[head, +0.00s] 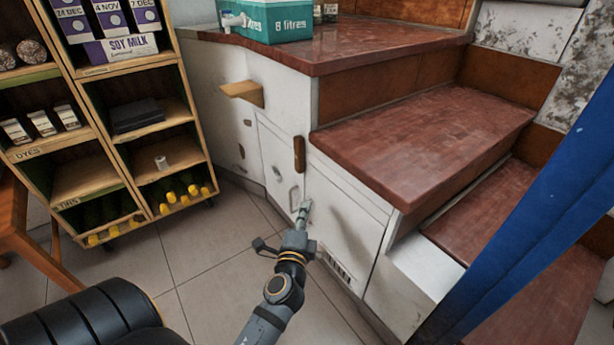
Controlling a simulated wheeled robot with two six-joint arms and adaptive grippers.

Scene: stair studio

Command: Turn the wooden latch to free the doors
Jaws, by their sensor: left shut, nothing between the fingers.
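The wooden latch (299,154) is a small brown upright bar on the white cabinet front, at the seam between two doors. The left door (275,160) is narrow with a pale pull handle near its lower right. The right door (338,215) is wider, with a vent slot low down. Both doors look shut. My left gripper (304,207) is shut and empty, in front of the cabinet below the latch and near the handle. Whether it touches the door I cannot tell. My right gripper is not in view.
Red-brown wooden steps (425,140) rise at the right. A wooden shelf unit (130,130) with cartons and bottles stands at the left. A small wooden ledge (243,92) juts from the cabinet side. A teal box (270,18) sits on top. Tiled floor (205,260) is open in front.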

